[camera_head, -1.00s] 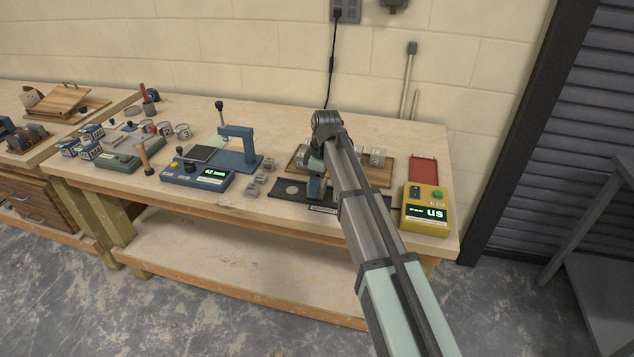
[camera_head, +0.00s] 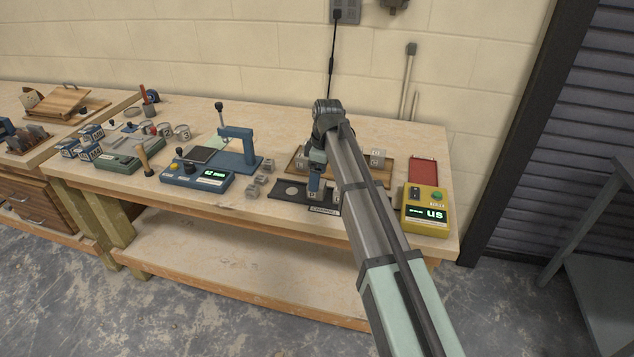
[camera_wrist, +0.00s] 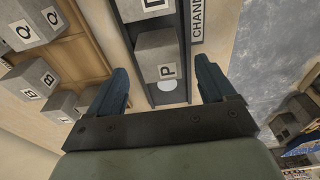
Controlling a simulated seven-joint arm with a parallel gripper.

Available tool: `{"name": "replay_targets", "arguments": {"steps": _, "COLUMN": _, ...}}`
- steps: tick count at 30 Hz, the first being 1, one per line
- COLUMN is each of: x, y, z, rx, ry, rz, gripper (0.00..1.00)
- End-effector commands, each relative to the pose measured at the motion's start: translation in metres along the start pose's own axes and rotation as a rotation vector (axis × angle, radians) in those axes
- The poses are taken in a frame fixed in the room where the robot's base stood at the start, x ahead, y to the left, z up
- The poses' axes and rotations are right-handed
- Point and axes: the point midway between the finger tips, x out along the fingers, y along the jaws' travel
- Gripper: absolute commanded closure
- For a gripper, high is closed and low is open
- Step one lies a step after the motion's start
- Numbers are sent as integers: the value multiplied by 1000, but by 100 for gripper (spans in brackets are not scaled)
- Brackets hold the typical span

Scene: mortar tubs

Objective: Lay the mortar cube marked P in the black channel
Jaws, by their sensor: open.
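The grey mortar cube marked P (camera_wrist: 158,52) sits in the black channel (camera_wrist: 145,85) in the wrist view, beside the channel's white disc. A second lettered cube (camera_wrist: 154,8) sits further along the channel, partly cut off at the top edge. My gripper (camera_wrist: 162,72) is open, with its blue fingers apart on either side of the channel and nothing held between them. In the head view my gripper (camera_head: 316,180) is above the black channel (camera_head: 268,188), and a cube (camera_head: 314,193) shows just below it. My arm hides the channel's right part.
A wooden tray (camera_head: 347,180) with lettered cubes lies behind the channel. The yellow meter (camera_head: 426,211) and red tray (camera_head: 423,172) stand at right. Several loose cubes lie left of the channel, near the blue press (camera_head: 238,147). A CHANNEL label (camera_wrist: 197,20) lies along the channel.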

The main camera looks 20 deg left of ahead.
Motion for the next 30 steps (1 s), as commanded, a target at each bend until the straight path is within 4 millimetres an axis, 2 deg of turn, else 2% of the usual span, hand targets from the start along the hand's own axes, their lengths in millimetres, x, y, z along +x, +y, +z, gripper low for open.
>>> {"name": "replay_targets", "arguments": {"steps": 1, "x": -11, "y": 1, "z": 0, "rx": 0, "ry": 1, "rz": 2, "gripper": 17}}
{"name": "replay_targets", "arguments": {"steps": 6, "x": -42, "y": 1, "z": 0, "rx": 0, "ry": 1, "rz": 2, "gripper": 17}}
{"name": "replay_targets", "arguments": {"steps": 15, "x": -79, "y": 0, "z": 0, "rx": 0, "ry": 0, "rz": 0, "gripper": 17}}
{"name": "replay_targets", "arguments": {"steps": 21, "x": -87, "y": 0, "z": 0, "rx": 0, "ry": 0, "rz": 0, "gripper": 17}}
{"name": "replay_targets", "arguments": {"steps": 30, "x": -87, "y": 0, "z": 0, "rx": 0, "ry": 0, "rz": 0, "gripper": 17}}
